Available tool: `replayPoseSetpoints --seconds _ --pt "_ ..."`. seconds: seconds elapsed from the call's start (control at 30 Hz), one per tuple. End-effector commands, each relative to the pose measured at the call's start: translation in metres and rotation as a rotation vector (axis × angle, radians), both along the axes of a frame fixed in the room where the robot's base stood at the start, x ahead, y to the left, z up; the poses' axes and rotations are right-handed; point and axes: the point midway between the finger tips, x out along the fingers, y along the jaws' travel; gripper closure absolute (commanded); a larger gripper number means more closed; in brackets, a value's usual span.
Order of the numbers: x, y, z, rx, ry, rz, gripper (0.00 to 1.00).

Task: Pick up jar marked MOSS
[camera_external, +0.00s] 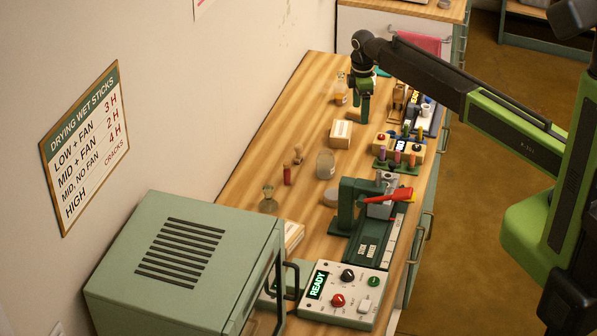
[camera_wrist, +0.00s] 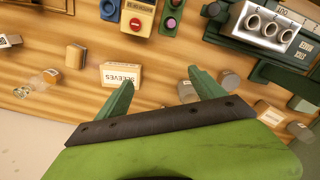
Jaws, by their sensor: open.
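I cannot read MOSS on any jar in either view. In the external view a clear jar with a pale top (camera_external: 325,165) stands mid-table, and a glass vessel with amber contents (camera_external: 341,92) stands farther back. A round glass flask (camera_external: 269,202) is nearer the oven. My gripper (camera_external: 363,112) hangs over the table beside the small box. In the wrist view my gripper (camera_wrist: 160,82) has its fingers wide apart with nothing between their tips.
A box marked SLEEVES (camera_wrist: 121,75) lies by the left finger; it also shows in the external view (camera_external: 341,133). A green press with a red lever (camera_external: 390,197), a control box reading READY (camera_external: 342,295) and a green oven (camera_external: 185,265) crowd the near side.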

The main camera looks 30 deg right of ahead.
Motion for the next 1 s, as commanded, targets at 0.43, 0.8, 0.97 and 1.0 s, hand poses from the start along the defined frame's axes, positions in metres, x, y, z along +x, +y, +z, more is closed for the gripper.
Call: replayPoseSetpoints --seconds 0.43,0.8,0.97,1.0 --pt "-0.018 0.131 0.014 -0.001 0.001 0.192 0.21" --pt "-0.018 0.131 -0.058 0.000 0.000 0.190 0.21" --pt "-0.018 0.131 -0.092 0.000 0.000 0.189 0.21" --pt "-0.018 0.131 -0.098 0.000 0.000 0.189 0.21"
